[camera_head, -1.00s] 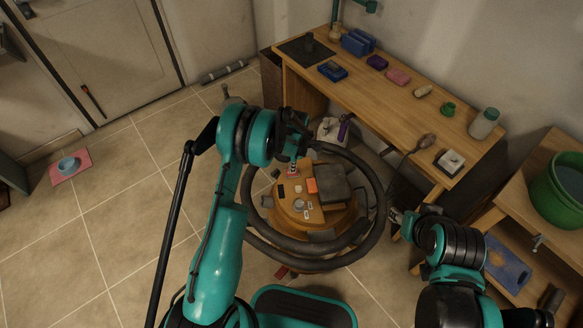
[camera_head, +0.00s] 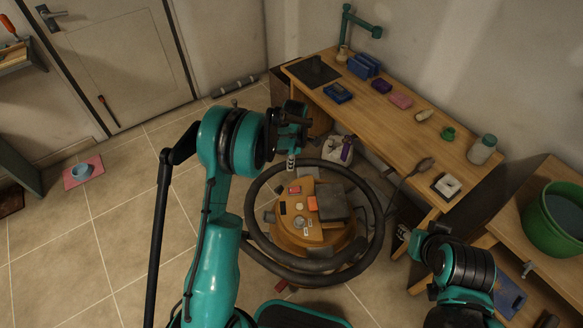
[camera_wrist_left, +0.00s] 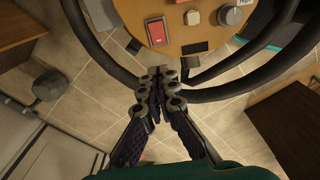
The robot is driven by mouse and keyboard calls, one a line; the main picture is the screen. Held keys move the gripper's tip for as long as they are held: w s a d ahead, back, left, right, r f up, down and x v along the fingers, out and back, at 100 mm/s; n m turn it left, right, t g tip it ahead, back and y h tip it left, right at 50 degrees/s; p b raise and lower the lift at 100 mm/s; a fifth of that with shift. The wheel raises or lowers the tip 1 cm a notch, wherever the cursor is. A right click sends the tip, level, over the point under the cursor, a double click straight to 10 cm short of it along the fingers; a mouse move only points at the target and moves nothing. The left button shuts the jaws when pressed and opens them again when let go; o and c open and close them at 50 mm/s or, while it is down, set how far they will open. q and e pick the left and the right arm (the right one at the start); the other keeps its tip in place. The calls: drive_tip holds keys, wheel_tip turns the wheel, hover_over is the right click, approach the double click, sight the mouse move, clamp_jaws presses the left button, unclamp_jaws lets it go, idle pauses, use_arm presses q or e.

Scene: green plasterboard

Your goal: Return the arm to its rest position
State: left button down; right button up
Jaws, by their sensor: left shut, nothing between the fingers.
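My left arm rises from the bottom of the head view, and its gripper (camera_head: 291,155) is beyond the round wooden stool top (camera_head: 290,225), near the dark hose loops. In the left wrist view the left gripper (camera_wrist_left: 160,80) is shut, its fingertips together and empty, over the tiled floor beside the round top. My right arm is at the lower right of the head view, in front of the workbench. Its gripper fingers are mostly hidden, so their state is unclear.
A wooden workbench (camera_head: 400,125) runs along the wall at right. A green bucket (camera_head: 553,222) stands at far right. The tiled floor (camera_head: 110,240) at left is mostly clear.

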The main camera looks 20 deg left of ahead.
idle(0.5)
use_arm(q)
drive_tip(key=s+d+r+m+t, duration=0.1)
drive_tip(key=s+r+m+t, duration=0.1)
drive_tip(key=s+r+m, duration=0.55)
drive_tip(key=s+r+m+t, duration=0.1)
drive_tip(key=s+r+m, duration=0.25)
drive_tip(key=r, duration=0.75)
drive_tip(key=s+r+m+t, duration=0.2)
drive_tip(key=s+m+t, duration=0.2)
drive_tip(key=s+m, duration=0.7)
drive_tip(key=s+d, duration=0.1)
drive_tip(key=s, duration=0.3)
drive_tip(key=shift+r+h, duration=0.15)
drive_tip(key=shift+h, duration=0.15)
